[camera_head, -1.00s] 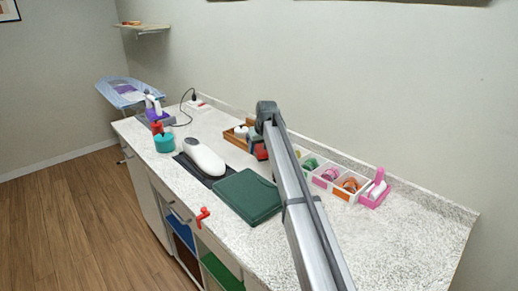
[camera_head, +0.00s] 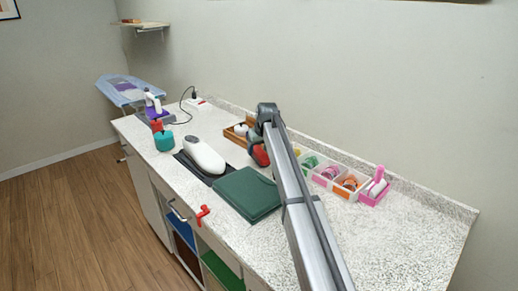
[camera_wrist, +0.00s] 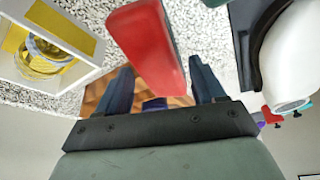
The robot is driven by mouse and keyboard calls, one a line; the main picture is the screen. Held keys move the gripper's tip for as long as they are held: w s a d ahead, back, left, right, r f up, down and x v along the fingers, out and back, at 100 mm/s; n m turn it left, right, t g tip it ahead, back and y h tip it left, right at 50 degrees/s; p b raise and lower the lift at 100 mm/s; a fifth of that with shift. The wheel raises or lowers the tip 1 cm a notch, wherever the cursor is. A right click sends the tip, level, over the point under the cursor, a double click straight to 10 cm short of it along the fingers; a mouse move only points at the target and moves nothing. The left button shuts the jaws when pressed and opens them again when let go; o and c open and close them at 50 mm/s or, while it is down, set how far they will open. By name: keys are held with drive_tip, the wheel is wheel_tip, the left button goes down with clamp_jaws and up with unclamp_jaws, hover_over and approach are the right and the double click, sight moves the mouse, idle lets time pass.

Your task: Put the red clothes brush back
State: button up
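The red clothes brush (camera_wrist: 150,45) is a long red block lying between my two fingers in the wrist view, with a dark strip along its far edge. My arm hides much of this spot.
A wooden tray (camera_head: 232,138) with a white item is beside my gripper. Divided white bins (camera_head: 341,188) and a pink holder (camera_head: 371,195) stand to the right. The front right is clear.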

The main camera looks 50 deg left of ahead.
drive_tip(key=shift+o, duration=1.1)
drive_tip(key=shift+r, duration=0.1)
drive_tip(key=shift+r, duration=0.3)
drive_tip(key=v, duration=1.2)
drive_tip(key=shift+r, duration=0.25)
